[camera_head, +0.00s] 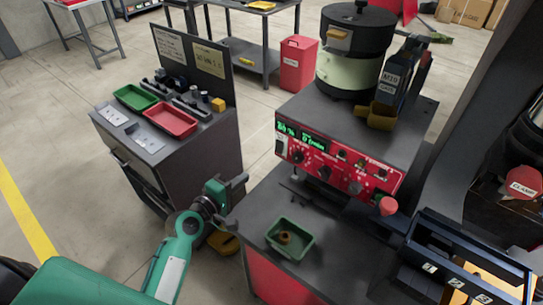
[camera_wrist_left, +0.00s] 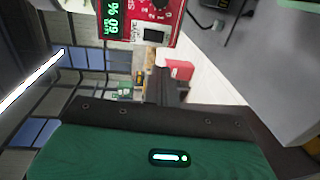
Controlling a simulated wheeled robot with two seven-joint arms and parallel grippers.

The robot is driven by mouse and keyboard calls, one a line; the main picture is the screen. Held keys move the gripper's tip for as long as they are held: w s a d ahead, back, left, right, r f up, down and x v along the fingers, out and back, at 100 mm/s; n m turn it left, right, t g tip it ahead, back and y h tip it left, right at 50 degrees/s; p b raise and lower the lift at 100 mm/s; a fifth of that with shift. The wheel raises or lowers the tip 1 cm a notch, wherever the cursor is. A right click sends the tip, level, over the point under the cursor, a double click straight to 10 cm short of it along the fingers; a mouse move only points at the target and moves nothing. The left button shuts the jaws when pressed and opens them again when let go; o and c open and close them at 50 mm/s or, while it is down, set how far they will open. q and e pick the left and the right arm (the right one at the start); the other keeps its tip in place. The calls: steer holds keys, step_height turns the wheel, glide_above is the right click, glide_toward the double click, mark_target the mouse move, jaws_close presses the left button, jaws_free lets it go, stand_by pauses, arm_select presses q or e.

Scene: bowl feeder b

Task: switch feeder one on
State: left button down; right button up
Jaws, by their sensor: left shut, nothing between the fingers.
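Feeder one's red control panel (camera_head: 340,165) faces me below the dark bowl (camera_head: 357,35), with a lit green display (camera_head: 301,135), several knobs and a pale switch plate (camera_head: 281,147) at its left end. In the left wrist view the panel (camera_wrist_left: 160,12) fills the top, with a display reading 60 % and a dark rocker switch (camera_wrist_left: 153,37) below it. My left gripper (camera_head: 238,187) is shut and empty, in front of and to the left of the panel, apart from it. Its dark fingers also show in the left wrist view (camera_wrist_left: 168,88). My right gripper is out of view.
A green tray (camera_head: 290,238) with a small brown part sits on the bench before the panel. A red mushroom button (camera_head: 387,205) stands out at right. A cabinet (camera_head: 180,150) with red and green trays stands at left. Open floor lies between.

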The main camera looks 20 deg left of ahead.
arm_select(q)
steer(key=p, duration=0.3)
glide_toward(278, 152)
steer(key=x, duration=0.5)
steer(key=shift+w+r, duration=0.15)
steer(key=shift+w, duration=0.05)
steer(key=shift+w+d+p, duration=0.3)
steer(key=shift+w, duration=0.4)
steer(key=shift+f, duration=0.25)
steer(key=shift+w+b, duration=0.1)
steer(key=shift+b, duration=0.7)
